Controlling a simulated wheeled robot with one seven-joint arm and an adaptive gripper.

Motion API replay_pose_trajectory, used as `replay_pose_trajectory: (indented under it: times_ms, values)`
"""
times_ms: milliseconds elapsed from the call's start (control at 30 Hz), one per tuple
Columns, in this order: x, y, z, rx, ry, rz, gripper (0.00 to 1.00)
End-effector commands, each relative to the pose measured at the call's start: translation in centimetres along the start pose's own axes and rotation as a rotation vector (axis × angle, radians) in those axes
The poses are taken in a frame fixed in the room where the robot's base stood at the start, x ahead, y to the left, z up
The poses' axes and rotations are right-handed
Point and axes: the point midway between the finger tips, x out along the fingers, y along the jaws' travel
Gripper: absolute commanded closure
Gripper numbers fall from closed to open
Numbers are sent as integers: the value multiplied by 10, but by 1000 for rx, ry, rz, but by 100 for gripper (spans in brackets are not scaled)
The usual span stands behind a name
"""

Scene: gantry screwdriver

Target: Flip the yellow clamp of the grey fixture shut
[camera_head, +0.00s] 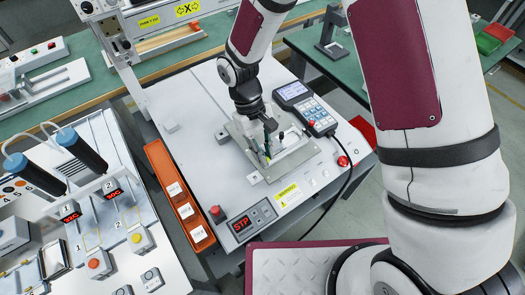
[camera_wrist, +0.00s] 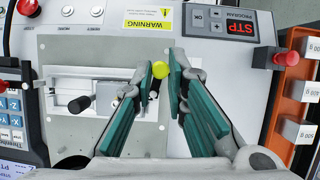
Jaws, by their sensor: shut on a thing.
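The grey fixture (camera_head: 295,158) is a metal plate with a raised rail, on the light table below my arm. It also shows in the wrist view (camera_wrist: 60,50). The yellow clamp's round knob (camera_wrist: 160,69) shows in the wrist view between the fingertips of my gripper (camera_wrist: 164,72). My gripper (camera_head: 266,140) reaches down over the fixture and is shut on the yellow clamp at its knob. The green-padded fingers hide part of the rail and the clamp's lever, so I cannot tell its exact angle. In the head view the knob is hidden.
A keypad pendant (camera_head: 305,105) lies behind the fixture. A STP display panel (camera_head: 241,223) and a red button (camera_head: 343,161) are at the table front. An orange tray (camera_head: 160,160) with white blocks runs along the left edge. A black handle (camera_wrist: 78,105) stands on the rail.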

Motion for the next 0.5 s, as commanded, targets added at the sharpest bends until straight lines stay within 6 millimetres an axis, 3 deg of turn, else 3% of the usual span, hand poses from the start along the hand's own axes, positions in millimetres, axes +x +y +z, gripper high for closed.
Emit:
replay_pose_trajectory:
  times_ms: [500]
  values:
    - [0,4,1,-195,0,82,100]
